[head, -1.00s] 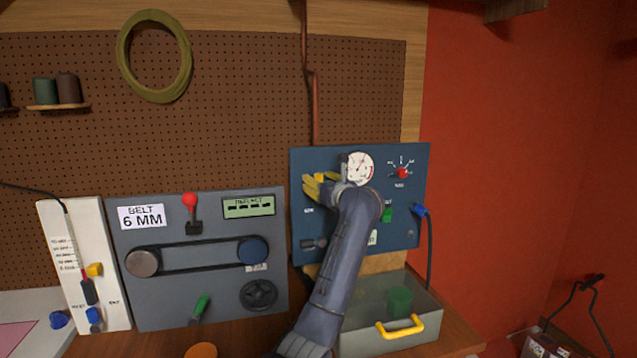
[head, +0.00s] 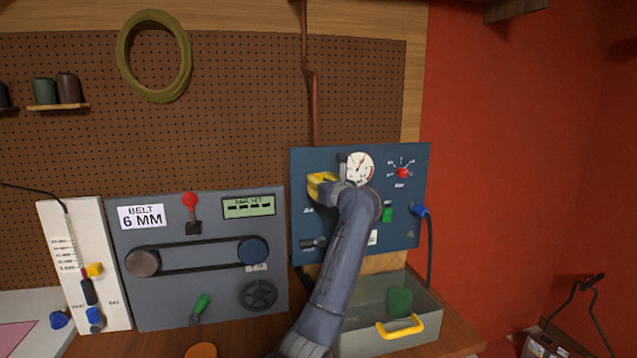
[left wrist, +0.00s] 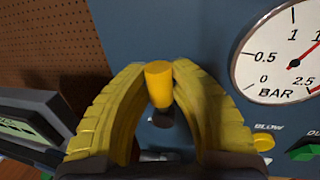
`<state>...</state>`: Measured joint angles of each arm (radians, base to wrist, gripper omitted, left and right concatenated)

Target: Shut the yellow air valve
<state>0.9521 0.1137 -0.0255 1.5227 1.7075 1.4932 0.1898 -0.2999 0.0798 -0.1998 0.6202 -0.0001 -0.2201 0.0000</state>
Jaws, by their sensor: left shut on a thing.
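The yellow air valve (left wrist: 159,84) shows in the left wrist view as a short yellow handle on a dark stem, against the blue panel. My left gripper (left wrist: 158,70) has its two yellow ribbed fingers closed around the handle, one on each side. In the head view the left gripper (head: 321,183) is at the upper left of the blue panel (head: 390,235). There its fingers and wrist hide the valve. My right gripper is in neither view.
A round BAR gauge (head: 360,168) sits just right of the gripper. A red knob (head: 403,172) and green button (head: 387,214) are further right. A grey bin with a yellow handle (head: 400,327) stands below. A belt panel (head: 125,285) stands to the left.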

